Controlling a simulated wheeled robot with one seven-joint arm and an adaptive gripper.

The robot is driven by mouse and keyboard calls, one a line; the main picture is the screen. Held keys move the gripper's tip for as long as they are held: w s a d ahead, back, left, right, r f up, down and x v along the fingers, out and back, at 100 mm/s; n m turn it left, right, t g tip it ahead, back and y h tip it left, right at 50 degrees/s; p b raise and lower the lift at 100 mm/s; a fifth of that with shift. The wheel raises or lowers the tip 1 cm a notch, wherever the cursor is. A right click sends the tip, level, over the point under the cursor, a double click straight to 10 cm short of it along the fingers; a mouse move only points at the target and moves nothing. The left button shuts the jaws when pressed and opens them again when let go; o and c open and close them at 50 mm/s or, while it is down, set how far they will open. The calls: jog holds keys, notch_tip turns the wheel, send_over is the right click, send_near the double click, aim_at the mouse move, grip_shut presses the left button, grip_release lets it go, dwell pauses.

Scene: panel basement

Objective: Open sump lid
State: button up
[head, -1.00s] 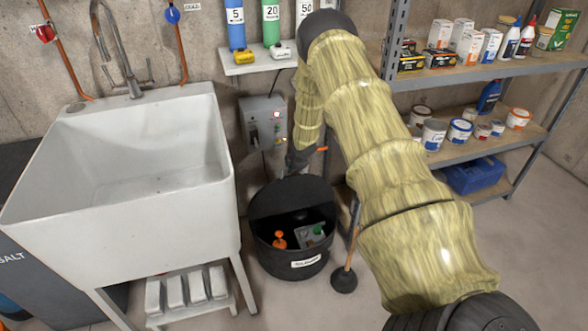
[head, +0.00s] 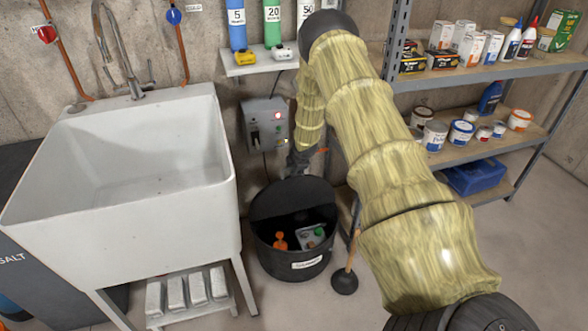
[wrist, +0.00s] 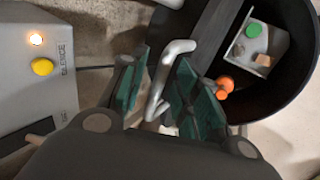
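The sump is a round black tub (head: 291,270) on the floor, with a label on its front. A dark panel that looks like its lid (head: 290,203) stands raised at the back of the opening; the wrist view shows it as a dark strip (wrist: 222,32). A bent grey handle (wrist: 163,75) shows beside that strip. My gripper (wrist: 166,62) has its green-padded fingers on either side of the handle, with a gap visible between them. In the head view my gripper (head: 299,162) is small and partly hidden, just above the lid's back edge. Contact with the handle is unclear.
Inside the sump are an orange piece (head: 280,241) and a grey box with a green button (head: 318,232). A grey control box (head: 264,124) is close beside my gripper. A plunger (head: 345,279) stands right of the sump, a white sink (head: 130,225) left.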

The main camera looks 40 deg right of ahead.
jog(key=v, duration=1.1)
jog(key=shift+s+r, duration=0.2)
jog(key=shift+r, duration=0.15)
jog(key=shift+a, duration=0.1)
